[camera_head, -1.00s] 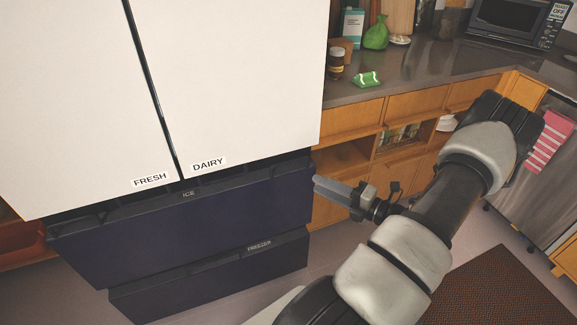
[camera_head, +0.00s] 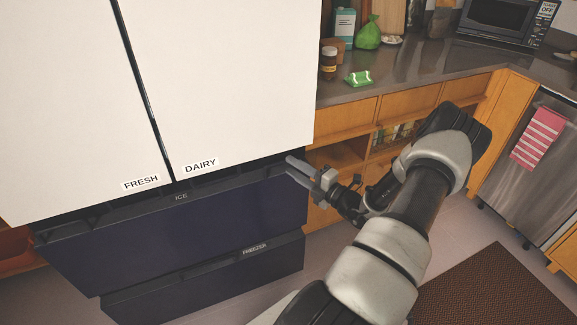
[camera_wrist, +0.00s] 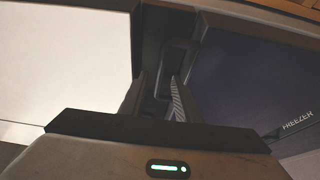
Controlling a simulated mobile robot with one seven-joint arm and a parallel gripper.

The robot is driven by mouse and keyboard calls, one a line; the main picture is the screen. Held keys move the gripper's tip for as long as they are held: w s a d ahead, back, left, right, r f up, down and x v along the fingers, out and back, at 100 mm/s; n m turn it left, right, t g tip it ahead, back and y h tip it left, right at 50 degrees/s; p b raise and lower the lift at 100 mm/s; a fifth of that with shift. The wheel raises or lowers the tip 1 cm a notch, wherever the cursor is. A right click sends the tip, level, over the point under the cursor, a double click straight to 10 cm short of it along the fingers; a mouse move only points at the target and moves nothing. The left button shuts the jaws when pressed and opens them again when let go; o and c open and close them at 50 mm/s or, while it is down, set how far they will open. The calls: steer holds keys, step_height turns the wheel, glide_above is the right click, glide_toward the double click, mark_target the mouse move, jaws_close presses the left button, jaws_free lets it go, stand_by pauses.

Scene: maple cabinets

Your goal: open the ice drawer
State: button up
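The ice drawer (camera_head: 190,225) is the dark blue front under the white fridge doors, with an ICE label at its top edge. It looks shut. In the wrist view its dark blue front (camera_wrist: 235,75) fills the right side. My gripper (camera_head: 292,168) is at the right end of the drawer's dark top edge. In the wrist view, my gripper's two fingers (camera_wrist: 154,100) are apart, pointing at the dark gap between white door and drawer. A dark handle-like part shows between and beyond the fingertips; I cannot tell whether they touch it.
The white fridge doors (camera_head: 220,80) are closed above. The freezer drawer (camera_head: 200,280) is below. Wooden cabinets (camera_head: 345,125) and a grey counter (camera_head: 420,70) stand right of the fridge. The floor before the drawers shows clear, with a brown mat (camera_head: 490,285) at right.

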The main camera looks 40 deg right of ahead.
steer(key=shift+w+a, duration=0.2)
steer(key=shift+w, duration=1.2)
jaws_close()
